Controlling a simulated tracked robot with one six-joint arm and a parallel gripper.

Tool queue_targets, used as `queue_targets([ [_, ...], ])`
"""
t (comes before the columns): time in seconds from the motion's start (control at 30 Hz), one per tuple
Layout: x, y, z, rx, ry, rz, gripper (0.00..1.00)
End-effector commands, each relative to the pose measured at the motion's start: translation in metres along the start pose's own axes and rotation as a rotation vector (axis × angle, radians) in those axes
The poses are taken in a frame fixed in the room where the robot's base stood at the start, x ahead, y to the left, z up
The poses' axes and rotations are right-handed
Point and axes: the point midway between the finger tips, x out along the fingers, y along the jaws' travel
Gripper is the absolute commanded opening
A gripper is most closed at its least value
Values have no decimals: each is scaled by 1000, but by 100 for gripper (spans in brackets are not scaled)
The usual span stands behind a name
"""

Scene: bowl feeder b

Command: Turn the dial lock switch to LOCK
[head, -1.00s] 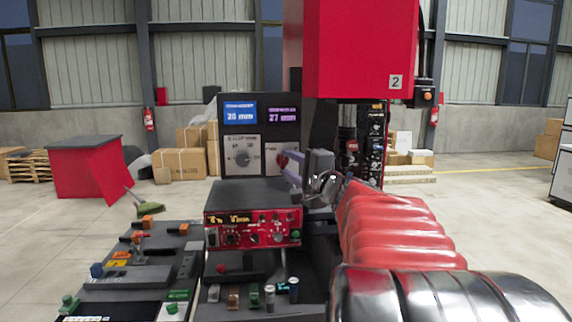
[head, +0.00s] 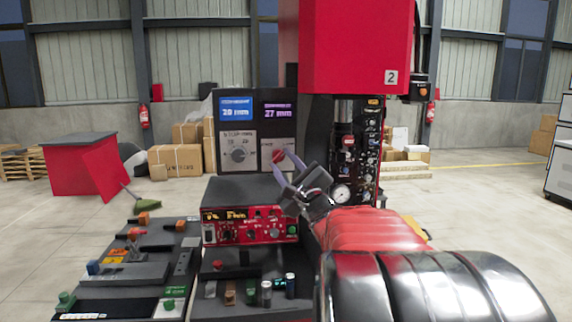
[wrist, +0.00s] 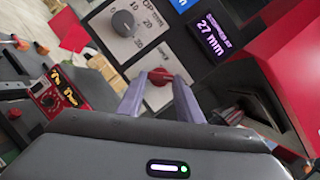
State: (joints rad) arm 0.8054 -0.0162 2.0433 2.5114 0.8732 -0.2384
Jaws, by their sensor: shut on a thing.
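The dial lock switch is a red knob (head: 278,156) on a pale plate at the right of the black upright panel. In the wrist view the red knob (wrist: 160,77) lies between the tips of my two lavender fingers, its bar roughly crosswise to them. My gripper (head: 282,164) reaches up to it from the lower right, rolled at a slant, and is shut on it; in the wrist view my gripper (wrist: 160,82) straddles the knob. The lettering around this knob is too small or covered to read.
A grey dial (wrist: 123,23) with a numbered scale sits beside the knob. A display (wrist: 214,35) reads 27 mm. The red machine head (head: 353,45) hangs above right. A red control box (head: 250,228) and a bench with several small parts stand below.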

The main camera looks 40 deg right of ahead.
Motion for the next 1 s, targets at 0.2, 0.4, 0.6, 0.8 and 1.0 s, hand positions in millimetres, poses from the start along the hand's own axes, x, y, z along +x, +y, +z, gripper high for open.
queue_targets([
  [0.2, -1, 4, -4, 13, 8, 2, 10],
  [0.4, -1, 4, -4, 13, 8, 3, 10],
  [0.6, -1, 3, -3, 12, 5, 1, 46],
  [0.8, 0, 2, -1, 11, 3, -1, 51],
  [1.0, -2, 1, -1, 10, 2, -3, 51],
])
